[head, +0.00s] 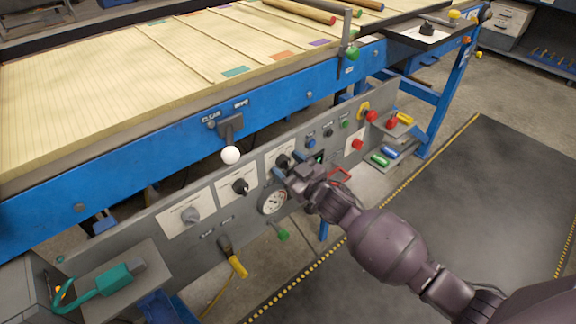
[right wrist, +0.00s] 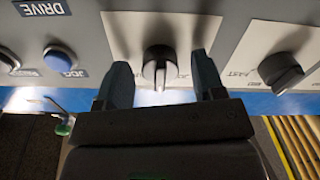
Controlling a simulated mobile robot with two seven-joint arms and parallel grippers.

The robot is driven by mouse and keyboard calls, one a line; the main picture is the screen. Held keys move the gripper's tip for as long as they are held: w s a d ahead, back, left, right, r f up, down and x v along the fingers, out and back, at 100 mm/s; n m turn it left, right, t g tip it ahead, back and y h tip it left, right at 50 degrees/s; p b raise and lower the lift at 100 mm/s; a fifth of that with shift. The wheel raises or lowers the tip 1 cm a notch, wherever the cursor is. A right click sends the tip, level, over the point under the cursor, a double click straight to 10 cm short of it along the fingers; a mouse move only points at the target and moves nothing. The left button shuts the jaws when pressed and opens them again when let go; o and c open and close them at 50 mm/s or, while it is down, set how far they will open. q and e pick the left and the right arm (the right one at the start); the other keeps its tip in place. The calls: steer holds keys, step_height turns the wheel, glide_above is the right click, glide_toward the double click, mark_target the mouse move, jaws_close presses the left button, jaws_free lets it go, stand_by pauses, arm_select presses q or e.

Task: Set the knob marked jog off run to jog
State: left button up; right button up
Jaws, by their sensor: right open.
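A black knob (right wrist: 160,56) on a white label plate sits between the two fingers of my right gripper (right wrist: 162,72) in the right wrist view. The fingers are open, one on each side, with a visible gap to the knob. The knob's grip bar runs roughly straight up and down in that view. The small lettering beside it is partly hidden by the fingers and hard to read. In the head view the same knob (head: 283,161) is on the grey front panel, partly covered by my right gripper (head: 290,165). My left gripper is not in view.
A second black knob (right wrist: 282,72) with its own plate is close beside my fingers; it also shows in the head view (head: 240,187). A blue button (right wrist: 60,58) is on the other side. A gauge (head: 272,202), grey knob (head: 190,215) and red handle (head: 340,175) are nearby.

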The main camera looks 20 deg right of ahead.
steer(key=shift+c, duration=0.4)
steer(key=c, duration=0.8)
steer(key=shift+c, duration=0.2)
steer(key=shift+r+n, duration=0.1)
steer(key=shift+n, duration=0.3)
steer(key=shift+n+p, duration=0.55)
steer(key=shift+n, duration=0.45)
steer(key=n+p, duration=0.1)
steer(key=n, duration=0.3)
steer(key=shift+n, duration=1.2)
